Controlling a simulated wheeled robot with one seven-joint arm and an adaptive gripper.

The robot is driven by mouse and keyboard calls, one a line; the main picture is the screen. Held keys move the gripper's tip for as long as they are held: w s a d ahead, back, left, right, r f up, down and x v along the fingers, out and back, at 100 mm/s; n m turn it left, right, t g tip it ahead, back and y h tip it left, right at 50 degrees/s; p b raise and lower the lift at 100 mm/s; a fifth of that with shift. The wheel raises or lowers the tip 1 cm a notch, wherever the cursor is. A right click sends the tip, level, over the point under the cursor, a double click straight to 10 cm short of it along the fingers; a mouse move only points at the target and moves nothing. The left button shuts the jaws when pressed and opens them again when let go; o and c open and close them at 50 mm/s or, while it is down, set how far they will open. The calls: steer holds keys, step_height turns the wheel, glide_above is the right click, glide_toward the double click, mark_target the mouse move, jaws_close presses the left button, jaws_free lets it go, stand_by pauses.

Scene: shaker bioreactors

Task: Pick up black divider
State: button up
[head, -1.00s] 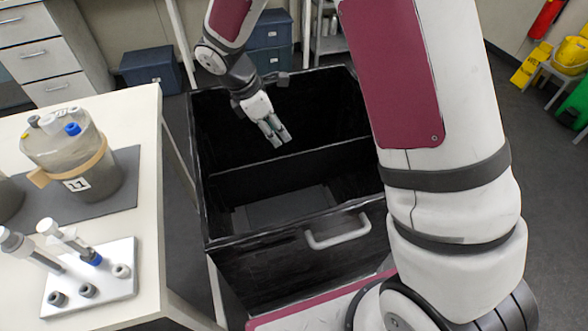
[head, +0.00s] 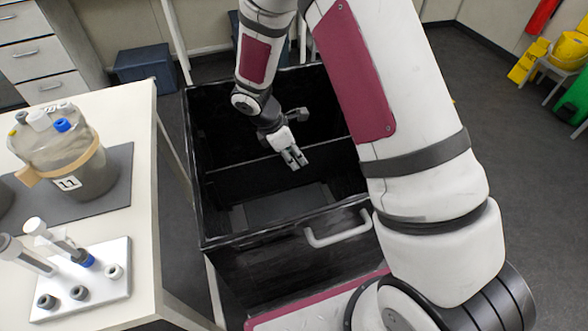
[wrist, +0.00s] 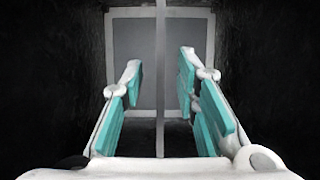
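The black divider (head: 240,182) stands upright across the inside of a black bin (head: 262,265). In the wrist view its top edge (wrist: 160,75) is a thin grey line running up the middle of the picture. My gripper (head: 297,160) is above the divider inside the bin's opening, in the head view. In the wrist view my gripper (wrist: 160,85) is open, with teal pads on both sides of the divider's line. Gaps show between the pads and the divider. How far the divider lies below the fingertips is hard to tell.
The bin's dark walls surround my gripper, and a white handle (head: 338,232) is on its front. A white table (head: 140,180) with a vessel (head: 75,165) and a tube rack (head: 95,285) stands left. Yellow and green items (head: 575,50) are far right.

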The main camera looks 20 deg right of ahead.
steer(key=shift+f, duration=0.1)
jaws_close()
stand_by(0.3)
step_height(320, 180, up, 29)
steer(key=p, duration=0.5)
stand_by(0.6)
